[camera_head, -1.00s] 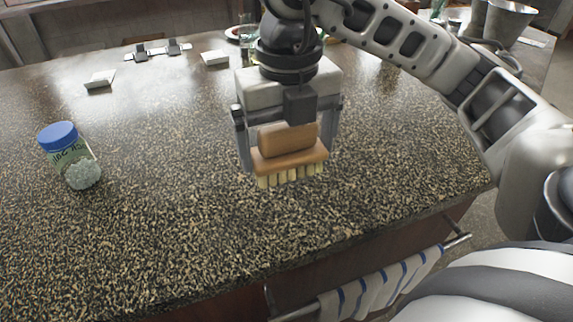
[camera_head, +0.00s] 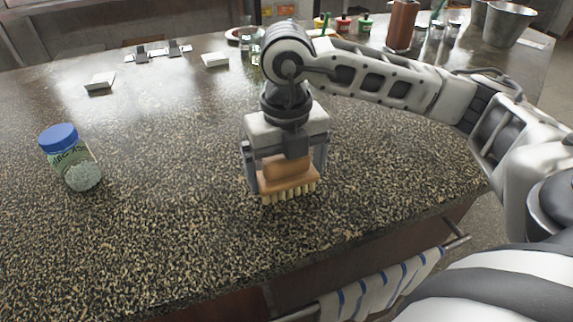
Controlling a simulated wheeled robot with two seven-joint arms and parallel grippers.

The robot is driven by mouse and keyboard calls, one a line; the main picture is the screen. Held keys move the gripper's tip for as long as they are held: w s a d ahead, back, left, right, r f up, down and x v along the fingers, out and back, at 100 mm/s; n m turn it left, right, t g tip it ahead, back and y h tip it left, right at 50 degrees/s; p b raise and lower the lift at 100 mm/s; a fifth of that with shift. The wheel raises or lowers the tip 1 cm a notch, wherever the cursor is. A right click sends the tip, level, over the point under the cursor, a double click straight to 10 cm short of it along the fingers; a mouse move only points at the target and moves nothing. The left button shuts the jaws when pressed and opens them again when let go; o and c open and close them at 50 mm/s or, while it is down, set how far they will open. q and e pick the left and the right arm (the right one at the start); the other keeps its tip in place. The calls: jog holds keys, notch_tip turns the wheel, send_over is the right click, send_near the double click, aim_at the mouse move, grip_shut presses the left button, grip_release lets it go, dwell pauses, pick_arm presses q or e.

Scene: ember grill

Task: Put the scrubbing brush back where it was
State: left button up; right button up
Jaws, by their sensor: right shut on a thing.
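The scrubbing brush (camera_head: 288,186) has a wooden back and handle block and pale bristles pointing down. My right gripper (camera_head: 286,172) comes down from above and is shut on the brush's wooden handle, one finger on each side. The bristles are at or just above the speckled countertop (camera_head: 180,245), near its front edge; I cannot tell whether they touch it. My left gripper is not in view.
A jar with a blue lid (camera_head: 70,158) stands at the left. Two small white blocks (camera_head: 99,81) (camera_head: 215,59) and a metal fixture (camera_head: 158,51) lie farther back. A metal bucket (camera_head: 508,22) stands back right. A striped towel (camera_head: 380,286) hangs from the front rail.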

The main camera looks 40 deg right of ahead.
jog(key=shift+f, duration=0.25)
jog(key=o, duration=0.5)
jog(key=shift+r, duration=0.1)
notch_tip(320, 180, up, 12)
jog(key=shift+r+p, duration=0.25)
jog(key=shift+p, duration=0.35)
jog(key=shift+s+f, duration=0.1)
